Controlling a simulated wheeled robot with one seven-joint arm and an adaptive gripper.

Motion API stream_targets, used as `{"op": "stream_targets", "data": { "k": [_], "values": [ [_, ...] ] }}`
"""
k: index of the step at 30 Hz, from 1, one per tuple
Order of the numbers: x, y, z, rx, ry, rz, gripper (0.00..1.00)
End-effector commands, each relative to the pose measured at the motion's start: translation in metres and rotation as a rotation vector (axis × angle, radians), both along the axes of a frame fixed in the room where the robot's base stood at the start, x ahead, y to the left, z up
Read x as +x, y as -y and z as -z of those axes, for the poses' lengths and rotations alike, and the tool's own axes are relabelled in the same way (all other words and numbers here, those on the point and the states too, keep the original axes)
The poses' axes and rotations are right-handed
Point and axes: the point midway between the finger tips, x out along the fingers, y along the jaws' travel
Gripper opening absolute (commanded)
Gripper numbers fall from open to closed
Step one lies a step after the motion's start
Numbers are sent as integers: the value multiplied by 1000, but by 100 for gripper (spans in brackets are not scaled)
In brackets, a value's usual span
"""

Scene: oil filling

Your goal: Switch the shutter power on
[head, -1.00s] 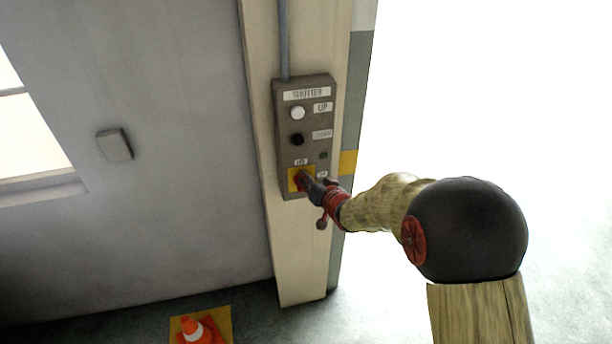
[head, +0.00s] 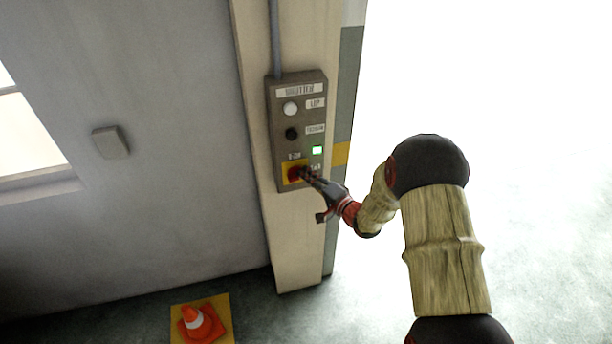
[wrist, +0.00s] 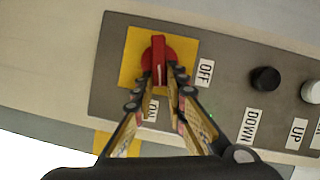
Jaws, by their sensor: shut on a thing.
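The grey shutter control box (head: 284,140) is mounted on a cream pillar. At its bottom is a red rotary switch (head: 292,174) on a yellow plate (head: 288,182). The green lamp (head: 317,150) above and right of the switch is lit. My gripper (head: 306,173) reaches the switch from the right. In the wrist view, my gripper's fingers straddle the handle of the red switch (wrist: 159,55) and are shut on it. The handle lies in line with the ON label (wrist: 152,110), partly hidden by a finger. The OFF label (wrist: 205,72) is to the right.
Above the switch are a black DOWN button (head: 291,134) and a white UP button (head: 290,108). An orange cone (head: 201,322) stands on the floor below, left of the pillar. A small wall box (head: 110,142) is at left. The bright opening on the right is clear.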

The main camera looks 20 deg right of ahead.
Motion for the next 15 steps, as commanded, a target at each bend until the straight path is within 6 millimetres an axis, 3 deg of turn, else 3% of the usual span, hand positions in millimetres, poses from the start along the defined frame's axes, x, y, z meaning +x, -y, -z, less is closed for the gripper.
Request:
{"op": "stream_targets", "data": {
  "k": [15],
  "values": [
    [0, 2, 8, 240, -1, 3, 0]
  ]
}}
